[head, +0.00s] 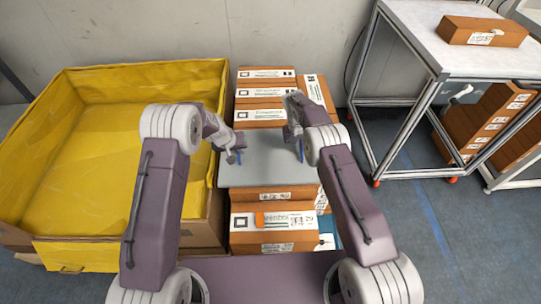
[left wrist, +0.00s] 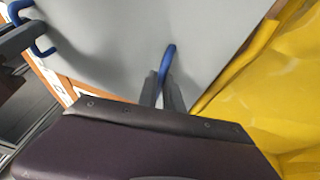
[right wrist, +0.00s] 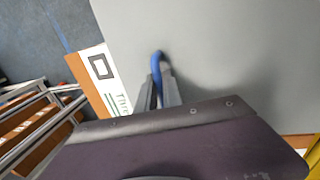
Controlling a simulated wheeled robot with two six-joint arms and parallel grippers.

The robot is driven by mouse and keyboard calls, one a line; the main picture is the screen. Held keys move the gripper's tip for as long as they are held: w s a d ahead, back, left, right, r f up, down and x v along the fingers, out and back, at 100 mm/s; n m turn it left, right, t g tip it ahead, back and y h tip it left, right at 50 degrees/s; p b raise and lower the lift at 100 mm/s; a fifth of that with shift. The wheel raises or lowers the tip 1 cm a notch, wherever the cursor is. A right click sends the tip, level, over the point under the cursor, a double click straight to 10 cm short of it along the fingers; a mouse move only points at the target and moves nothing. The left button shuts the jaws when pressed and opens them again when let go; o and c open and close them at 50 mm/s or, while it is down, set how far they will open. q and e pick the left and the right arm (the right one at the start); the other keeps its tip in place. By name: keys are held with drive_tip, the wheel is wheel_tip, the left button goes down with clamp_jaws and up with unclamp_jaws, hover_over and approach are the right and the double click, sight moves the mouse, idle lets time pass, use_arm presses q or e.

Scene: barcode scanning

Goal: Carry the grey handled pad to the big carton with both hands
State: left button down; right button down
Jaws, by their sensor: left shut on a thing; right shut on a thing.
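The grey pad (head: 268,172) is a flat sheet with a blue handle at each side. It lies over or just above a stack of brown boxes; I cannot tell if it touches them. My left gripper (head: 237,155) is shut on the pad's left handle, seen in the left wrist view as a blue loop (left wrist: 168,54). My right gripper (head: 300,148) is shut on the right handle, a blue loop (right wrist: 156,66) in the right wrist view. The big carton (head: 210,215), open and lined with yellow, stands left of the stack, close to the pad's left edge.
Labelled brown boxes (head: 268,90) are stacked behind and under the pad, with more boxes (head: 275,240) in front. A white-topped table (head: 425,45) with a brown box (head: 483,31) on it stands at the right. The floor (head: 420,215) at the right is clear.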

use_arm(q)
drive_tip(key=shift+r, duration=0.15)
use_arm(e)
drive_tip(key=shift+r, duration=0.1)
idle(0.3)
